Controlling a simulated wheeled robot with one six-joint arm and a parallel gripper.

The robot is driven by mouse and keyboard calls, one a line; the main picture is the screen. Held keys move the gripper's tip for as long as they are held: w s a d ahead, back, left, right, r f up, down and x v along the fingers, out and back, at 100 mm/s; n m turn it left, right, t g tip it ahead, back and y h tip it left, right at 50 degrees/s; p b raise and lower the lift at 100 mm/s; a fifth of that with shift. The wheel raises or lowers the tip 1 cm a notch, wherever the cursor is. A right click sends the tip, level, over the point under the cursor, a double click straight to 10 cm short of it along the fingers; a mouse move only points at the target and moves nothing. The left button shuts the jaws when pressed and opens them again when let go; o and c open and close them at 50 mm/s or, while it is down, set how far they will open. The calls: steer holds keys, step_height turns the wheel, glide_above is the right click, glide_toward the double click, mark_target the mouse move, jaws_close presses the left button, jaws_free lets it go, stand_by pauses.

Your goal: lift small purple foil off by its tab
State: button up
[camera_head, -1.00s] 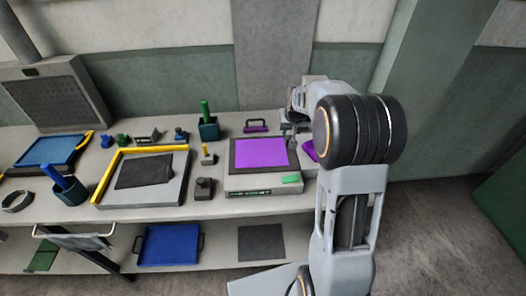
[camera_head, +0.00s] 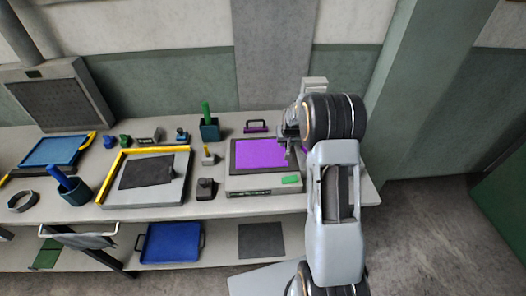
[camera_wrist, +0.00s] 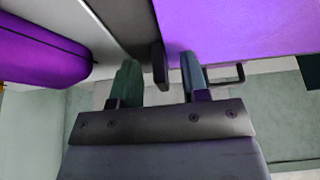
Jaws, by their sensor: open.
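The small purple foil (camera_head: 258,153) lies flat on the dark die plate of a light grey block (camera_head: 262,183) at the right of the bench. It fills the upper right of the wrist view (camera_wrist: 240,25). My gripper (camera_head: 288,147) is over the foil's right edge. In the wrist view my gripper (camera_wrist: 160,82) is open, with its two fingers well apart. A small dark upright piece (camera_wrist: 159,66), which looks like the foil's tab, stands at the foil's edge between the fingers. I cannot tell whether either finger touches it.
A rounded purple object (camera_wrist: 40,52) lies beside the block. A dark handle (camera_head: 256,126) stands behind the foil. To the left are a yellow-edged tray with dark sheet (camera_head: 172,196), a small black knob (camera_head: 205,188) and a teal cup (camera_head: 209,130).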

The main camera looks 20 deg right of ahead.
jaws_close()
stand_by(0.3)
stand_by(0.3)
